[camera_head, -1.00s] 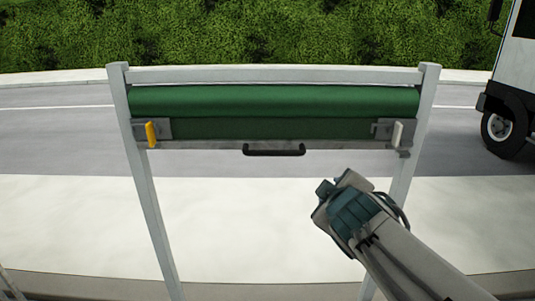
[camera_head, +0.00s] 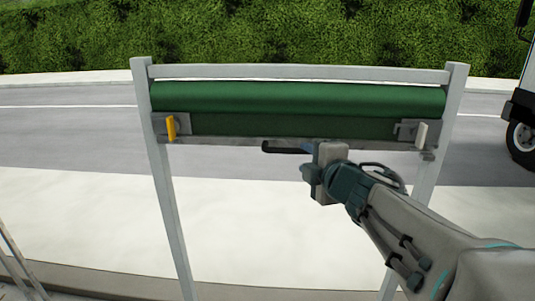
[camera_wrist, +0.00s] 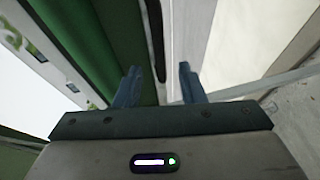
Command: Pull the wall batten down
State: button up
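The wall batten (camera_head: 230,140) is a thin grey bar along the lower edge of a dark green rolled sheet (camera_head: 250,98). A black handle (camera_head: 282,147) hangs at its middle; the right part of the handle is hidden behind my gripper. In the wrist view the dark handle (camera_wrist: 157,45) runs lengthwise ahead of my gripper (camera_wrist: 160,80). The two blue fingers are apart, with the handle's near end in line with the gap. I cannot tell whether they touch it.
A white post frame (camera_head: 168,215) carries the sheet. A yellow latch (camera_head: 171,128) is at the left and a pale latch (camera_head: 421,134) at the right. Pale pavement below is clear. A truck (camera_head: 522,125) stands on the road at the right edge.

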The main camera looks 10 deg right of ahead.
aim_at(296, 152)
jog(key=b+x, duration=0.1)
jog(key=x, duration=0.6)
jog(key=shift+w, duration=0.35)
grip_shut()
jog(key=shift+f, duration=0.15)
